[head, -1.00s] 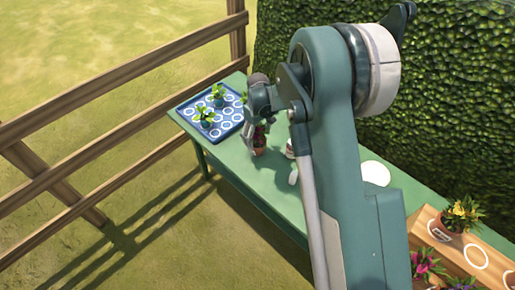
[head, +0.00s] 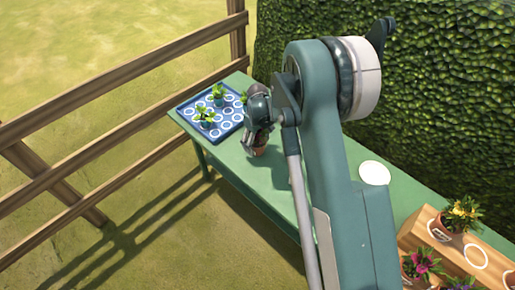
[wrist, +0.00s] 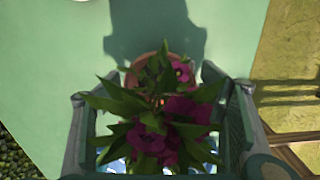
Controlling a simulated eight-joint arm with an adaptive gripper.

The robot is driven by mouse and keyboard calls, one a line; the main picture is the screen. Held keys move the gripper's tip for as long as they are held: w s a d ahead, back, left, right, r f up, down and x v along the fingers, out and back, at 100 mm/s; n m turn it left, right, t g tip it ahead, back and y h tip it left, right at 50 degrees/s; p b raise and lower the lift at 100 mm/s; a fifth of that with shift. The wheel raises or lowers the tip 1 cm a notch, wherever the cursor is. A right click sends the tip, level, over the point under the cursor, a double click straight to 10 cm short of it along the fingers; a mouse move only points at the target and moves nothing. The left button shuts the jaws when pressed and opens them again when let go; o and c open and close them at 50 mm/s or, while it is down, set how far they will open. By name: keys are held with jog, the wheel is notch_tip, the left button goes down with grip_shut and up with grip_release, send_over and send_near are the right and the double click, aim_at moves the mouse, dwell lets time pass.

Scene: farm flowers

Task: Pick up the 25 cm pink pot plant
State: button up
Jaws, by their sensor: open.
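A plant with magenta-pink flowers and green leaves (wrist: 150,125) fills the middle of the wrist view. The rim of its terracotta pot (wrist: 130,78) shows behind the leaves. In the head view the pot (head: 260,151) stands on the green table, and its plant is mostly hidden by my gripper. My gripper (head: 253,138) is low at the plant. In the wrist view its fingers (wrist: 160,112) are open, one on each side of the plant. I cannot tell whether either finger touches it.
A blue tray (head: 187,110) with white rings and small green plants lies at the table's far left end. A white disc (head: 374,173) lies to the right of my arm. A wooden crate (head: 412,236) with flowering pots stands at the right. A hedge (head: 440,100) borders the table.

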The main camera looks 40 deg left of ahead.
jog(key=c, duration=1.2)
jog(key=shift+r, duration=0.15)
jog(key=shift+r, duration=4.9)
